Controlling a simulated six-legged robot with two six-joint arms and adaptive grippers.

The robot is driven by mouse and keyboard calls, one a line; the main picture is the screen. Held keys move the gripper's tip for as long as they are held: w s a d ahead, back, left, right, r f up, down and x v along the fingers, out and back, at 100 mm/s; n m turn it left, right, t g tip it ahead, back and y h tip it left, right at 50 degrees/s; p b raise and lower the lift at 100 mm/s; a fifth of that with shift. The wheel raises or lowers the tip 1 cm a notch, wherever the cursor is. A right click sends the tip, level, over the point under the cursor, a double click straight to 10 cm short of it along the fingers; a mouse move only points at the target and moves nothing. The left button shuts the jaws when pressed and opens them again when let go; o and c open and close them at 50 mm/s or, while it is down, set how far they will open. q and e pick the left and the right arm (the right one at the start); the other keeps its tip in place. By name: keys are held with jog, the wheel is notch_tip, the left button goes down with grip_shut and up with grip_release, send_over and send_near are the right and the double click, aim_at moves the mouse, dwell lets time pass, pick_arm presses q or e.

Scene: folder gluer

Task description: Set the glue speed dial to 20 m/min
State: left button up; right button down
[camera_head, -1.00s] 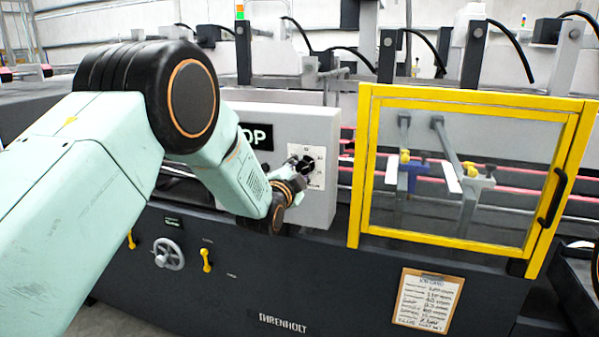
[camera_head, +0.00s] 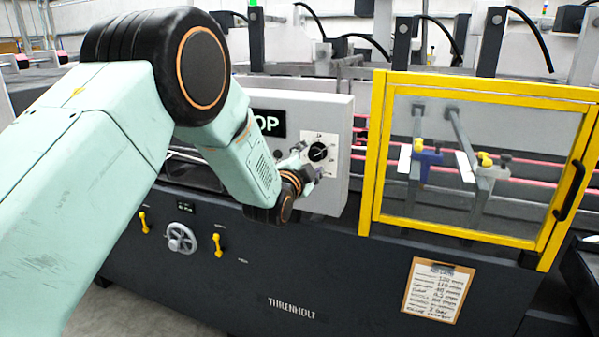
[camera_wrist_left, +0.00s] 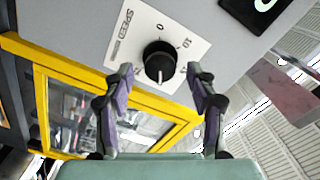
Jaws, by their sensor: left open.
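The glue speed dial (camera_head: 318,152) is a round black knob on a white plate on the front of the grey control box. In the left wrist view the knob (camera_wrist_left: 159,57) has a white pointer mark toward the picture's bottom. The plate (camera_wrist_left: 125,35) reads SPEED, with 0 and 10 legible; the number at the pointer cannot be read. My left gripper (camera_head: 306,165) is open and empty, just lower left of the dial. In the left wrist view its fingers (camera_wrist_left: 160,88) stand on either side below the knob, apart from it. My right gripper is not in view.
A yellow-framed clear guard door (camera_head: 473,165) stands right of the grey box (camera_head: 340,120). A handwheel (camera_head: 181,238) and yellow levers (camera_head: 218,245) sit below left. A clipboard sheet (camera_head: 437,290) hangs on the dark machine front, its writing too small to read surely.

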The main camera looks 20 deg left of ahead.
pick_arm(q)
jog(key=s, duration=1)
jog(key=shift+a, duration=0.2)
jog(key=s+f+n+g+b, duration=0.1)
jog(key=s+f+n+g, duration=0.2)
jog(key=s+f, duration=0.45)
jog(key=s+f+n+g+b, duration=0.1)
jog(key=s+f+n+g, duration=0.25)
jog(key=f, duration=0.65)
jog(key=s+f+n+g+b, duration=0.1)
jog(key=s+f+n+g, duration=0.25)
jog(key=s+f, duration=0.4)
jog(key=s+f+n+g+b, duration=0.1)
jog(key=s+f+g, duration=0.3)
jog(key=s+f, duration=0.5)
jog(key=s+f+n+g+b, duration=0.1)
jog(key=s+f+g+b, duration=0.2)
jog(key=s+f, duration=0.6)
jog(key=s+g, duration=0.1)
jog(key=s, duration=0.7)
jog(key=shift+s+f+n+y, duration=0.25)
jog(key=shift+f+n+y, duration=0.05)
jog(key=shift+f+n, duration=0.1)
